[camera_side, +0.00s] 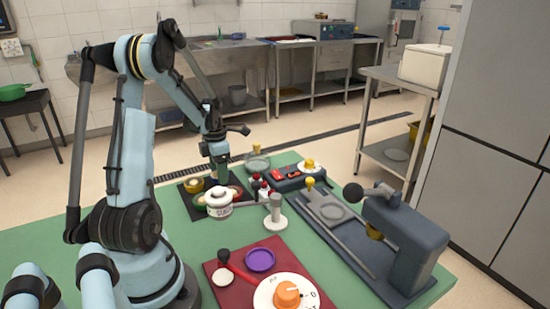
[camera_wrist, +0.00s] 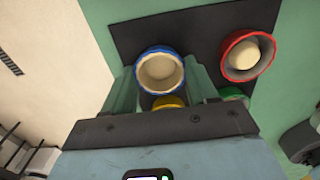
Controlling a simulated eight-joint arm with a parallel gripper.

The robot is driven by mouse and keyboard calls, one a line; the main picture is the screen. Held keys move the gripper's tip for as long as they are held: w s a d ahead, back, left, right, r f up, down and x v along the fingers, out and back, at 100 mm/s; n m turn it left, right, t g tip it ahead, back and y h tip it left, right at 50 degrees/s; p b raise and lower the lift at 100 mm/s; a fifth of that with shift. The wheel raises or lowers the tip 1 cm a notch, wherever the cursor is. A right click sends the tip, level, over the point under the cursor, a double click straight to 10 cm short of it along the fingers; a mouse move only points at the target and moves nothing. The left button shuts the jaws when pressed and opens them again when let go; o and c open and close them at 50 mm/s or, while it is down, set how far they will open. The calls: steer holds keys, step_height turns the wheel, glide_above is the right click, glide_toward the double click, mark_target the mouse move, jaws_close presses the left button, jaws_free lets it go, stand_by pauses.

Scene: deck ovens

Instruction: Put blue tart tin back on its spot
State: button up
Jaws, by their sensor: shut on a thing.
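The blue tart tin (camera_wrist: 160,72) has a blue fluted rim and a pale filling. In the wrist view it sits between the two fingers of my gripper (camera_wrist: 161,78), which is shut on it. The tin is over the dark mat (camera_wrist: 205,35); I cannot tell whether it touches the mat. In the side view my gripper (camera_side: 217,172) points down at the dark mat (camera_side: 187,203), and the blue tin is not clearly visible there. A red tart tin (camera_wrist: 248,54) lies on the mat to the right. Yellow (camera_wrist: 169,102) and green (camera_wrist: 233,94) tins are partly hidden.
A white lidded jar (camera_side: 219,204) stands close in front of the mat. Small red-and-white bottles (camera_side: 258,186) and a pale grey-topped stand (camera_side: 275,213) are to its right. A maroon board (camera_side: 225,282) with a purple tin (camera_side: 260,260) is nearer. A dark press (camera_side: 405,235) stands at right.

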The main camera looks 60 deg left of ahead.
steer(key=o, duration=1.1)
steer(key=shift+f, duration=0.1)
